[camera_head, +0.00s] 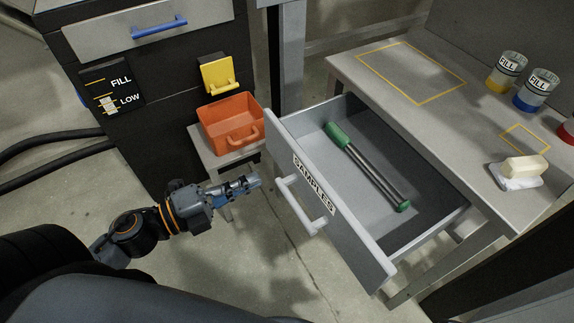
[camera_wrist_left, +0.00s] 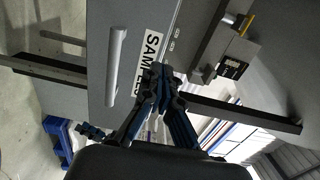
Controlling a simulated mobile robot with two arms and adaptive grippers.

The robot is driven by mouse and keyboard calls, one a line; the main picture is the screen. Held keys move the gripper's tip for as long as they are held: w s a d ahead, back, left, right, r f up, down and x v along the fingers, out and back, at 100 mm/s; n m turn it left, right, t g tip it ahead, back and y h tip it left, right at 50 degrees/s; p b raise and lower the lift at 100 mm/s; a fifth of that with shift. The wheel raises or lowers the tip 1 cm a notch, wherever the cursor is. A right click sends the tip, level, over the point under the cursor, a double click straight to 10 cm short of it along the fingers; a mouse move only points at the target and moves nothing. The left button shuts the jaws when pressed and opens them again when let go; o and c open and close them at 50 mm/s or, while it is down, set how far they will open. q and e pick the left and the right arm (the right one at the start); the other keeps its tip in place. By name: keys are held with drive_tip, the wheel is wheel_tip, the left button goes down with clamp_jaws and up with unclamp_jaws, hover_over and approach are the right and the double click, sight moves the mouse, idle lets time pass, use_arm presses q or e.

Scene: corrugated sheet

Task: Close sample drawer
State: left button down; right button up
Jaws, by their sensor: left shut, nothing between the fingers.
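The sample drawer (camera_head: 326,214) is a grey drawer pulled out from under a grey bench, its front labelled SAMPLES. A light bar handle (camera_head: 301,205) is on its front, and the handle also shows in the left wrist view (camera_wrist_left: 116,68). A tool with green ends and metal rods (camera_head: 370,170) lies inside the drawer. My left gripper (camera_head: 256,181) is shut and empty, just left of the drawer front and handle, apart from the handle in the head view. In the left wrist view its fingers (camera_wrist_left: 157,70) overlap the SAMPLES label. My right gripper is not in view.
An orange bin (camera_head: 229,113) sits on a small stand left of the drawer. A dark cabinet with a blue-handled drawer (camera_head: 150,27) stands behind it. The bench top (camera_head: 420,95) holds FILL jars (camera_head: 506,71) and a cream block on a white cloth (camera_head: 518,182).

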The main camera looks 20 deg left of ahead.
sight(299, 159)
use_arm(q)
drive_tip(key=p+x, duration=0.1)
drive_tip(key=x, duration=0.7)
drive_tip(key=shift+w+d, duration=0.25)
drive_tip(key=shift+w, duration=0.1)
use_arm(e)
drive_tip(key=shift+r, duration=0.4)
